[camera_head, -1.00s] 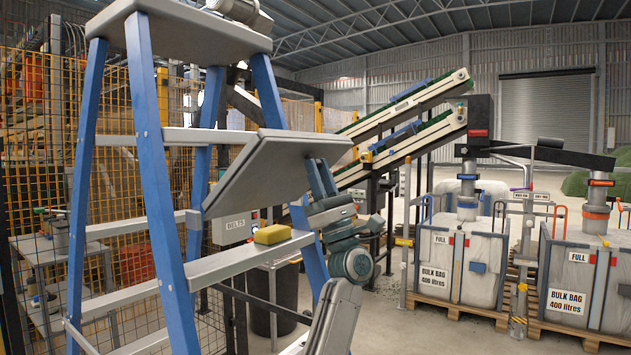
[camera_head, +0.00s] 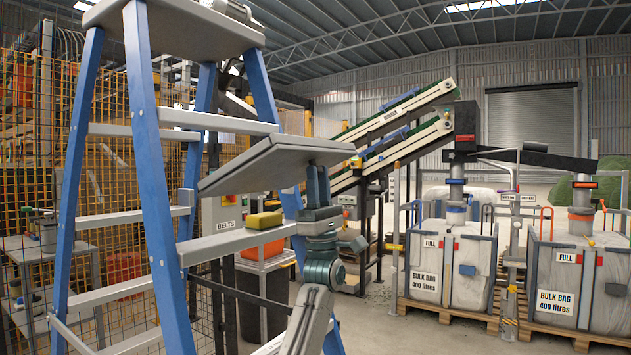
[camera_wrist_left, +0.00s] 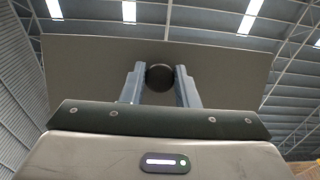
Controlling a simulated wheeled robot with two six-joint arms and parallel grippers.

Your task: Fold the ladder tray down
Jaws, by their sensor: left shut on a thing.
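The ladder tray (camera_head: 272,163) is a flat grey panel on the blue stepladder (camera_head: 155,170), slightly tilted, with its left edge lower in the head view. My left gripper (camera_head: 318,177) is under its right part, pointing up. In the left wrist view the tray's underside (camera_wrist_left: 90,70) fills the upper middle. A dark round knob (camera_wrist_left: 159,76) is between the fingers of my left gripper, which is shut on it. The tray's hinge cannot be made out. My right gripper is not in view.
A yellow sponge (camera_head: 264,220) lies on a ladder step below the tray. A white shelf with an orange bin (camera_head: 262,246) stands behind. Bulk bags (camera_head: 450,265) on pallets stand at the right. Mesh fencing (camera_head: 110,200) is behind the ladder.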

